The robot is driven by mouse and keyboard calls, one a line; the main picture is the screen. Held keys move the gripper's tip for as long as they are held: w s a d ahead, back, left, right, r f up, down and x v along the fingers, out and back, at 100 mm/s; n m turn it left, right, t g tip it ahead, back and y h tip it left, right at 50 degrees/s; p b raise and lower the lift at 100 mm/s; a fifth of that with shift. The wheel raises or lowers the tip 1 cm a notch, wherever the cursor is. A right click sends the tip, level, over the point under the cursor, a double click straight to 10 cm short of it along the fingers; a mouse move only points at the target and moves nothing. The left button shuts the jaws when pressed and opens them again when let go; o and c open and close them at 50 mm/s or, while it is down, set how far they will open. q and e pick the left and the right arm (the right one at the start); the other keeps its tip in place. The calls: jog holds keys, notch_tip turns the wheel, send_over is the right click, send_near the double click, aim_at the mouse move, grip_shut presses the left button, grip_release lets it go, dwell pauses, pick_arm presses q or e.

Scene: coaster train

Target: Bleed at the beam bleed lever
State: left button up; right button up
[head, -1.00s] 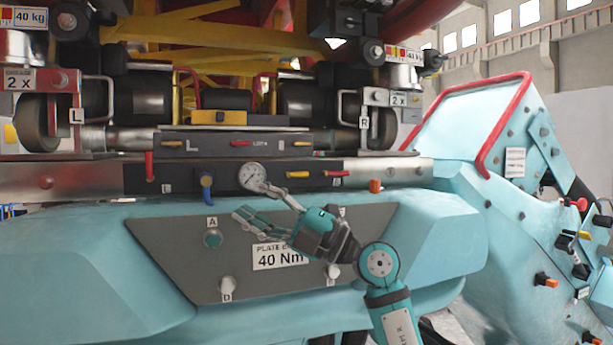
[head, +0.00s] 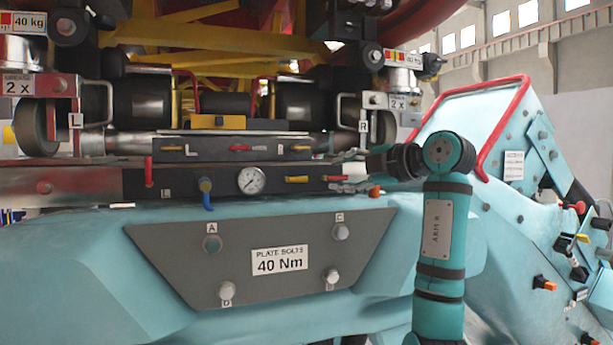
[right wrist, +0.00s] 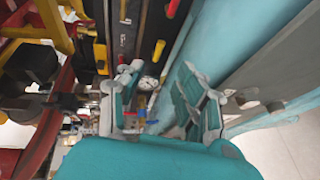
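The dark beam (head: 222,180) runs across the machine's front in the head view. Along it are a red lever (head: 149,170) at the left, a blue lever (head: 207,192), a round gauge (head: 251,181), a yellow lever (head: 297,179) and a short red lever (head: 334,178) at the right end. Their small labels are too blurred to tell which is the bleed lever. My right gripper (head: 343,187) is just at the right end of the beam, close to the short red lever; contact is unclear. In the right wrist view its fingers (right wrist: 160,105) stand apart, apparently empty. My left gripper is out of view.
A second panel (head: 265,150) with yellow and red levers sits just above the beam. Below is a grey plate (head: 250,220) with bolts and a 40 Nm sign. A red tubular rail (head: 500,125) borders the blue housing at right. The space before the grey plate is clear.

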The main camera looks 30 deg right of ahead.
aim_at(303, 179)
jog(key=p+x, duration=0.2)
jog(key=x, duration=0.9)
jog(key=shift+w+p, duration=0.1)
jog(key=shift+p, duration=0.2)
grip_shut()
